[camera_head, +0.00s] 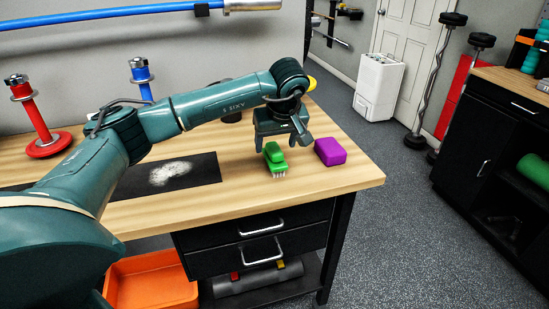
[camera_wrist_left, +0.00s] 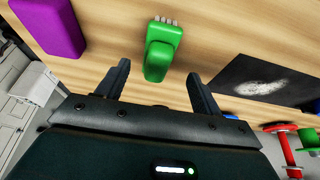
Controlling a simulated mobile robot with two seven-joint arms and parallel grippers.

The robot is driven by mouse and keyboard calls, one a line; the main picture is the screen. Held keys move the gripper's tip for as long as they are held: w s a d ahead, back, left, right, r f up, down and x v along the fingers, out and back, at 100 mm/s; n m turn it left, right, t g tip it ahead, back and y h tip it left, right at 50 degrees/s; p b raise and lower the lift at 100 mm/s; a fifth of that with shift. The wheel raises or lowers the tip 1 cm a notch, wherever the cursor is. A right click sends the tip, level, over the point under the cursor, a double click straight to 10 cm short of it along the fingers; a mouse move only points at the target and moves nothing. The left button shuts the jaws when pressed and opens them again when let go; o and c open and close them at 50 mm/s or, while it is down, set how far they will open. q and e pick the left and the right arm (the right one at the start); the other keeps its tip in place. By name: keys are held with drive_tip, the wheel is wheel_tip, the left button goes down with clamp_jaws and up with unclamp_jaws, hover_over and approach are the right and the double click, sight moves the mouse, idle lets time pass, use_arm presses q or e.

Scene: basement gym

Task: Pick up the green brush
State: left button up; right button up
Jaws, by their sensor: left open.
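The green brush (camera_head: 274,158) lies on the wooden table near its front edge, with pale bristles showing at the near end. My left gripper (camera_head: 283,145) is just above it, pointing down. In the left wrist view the green brush (camera_wrist_left: 162,52) shows beyond and between the two spread fingers of my left gripper (camera_wrist_left: 158,82). The fingers are open, with nothing held between them. Whether they overlap the brush in height is hard to tell. My right gripper is not in view.
A purple block (camera_head: 330,151) lies right of the brush; it also shows in the left wrist view (camera_wrist_left: 48,27). A black mat (camera_head: 205,172) with white powder lies to the left. Red (camera_head: 47,145) and blue (camera_head: 141,78) weight stands are further left. The table (camera_head: 350,180) is bare at front right.

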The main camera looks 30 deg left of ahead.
sight(275, 148)
use_arm(q)
drive_tip(key=x, duration=0.5)
drive_tip(key=shift+w+a+f, duration=0.15)
drive_tip(key=shift+w+f, duration=0.15)
drive_tip(key=c, duration=1.1)
drive_tip(key=shift+r, duration=0.1)
drive_tip(key=shift+c, duration=0.2)
wheel_tip(275, 148, up, 10)
drive_tip(key=o, duration=0.5)
drive_tip(key=c, duration=0.3)
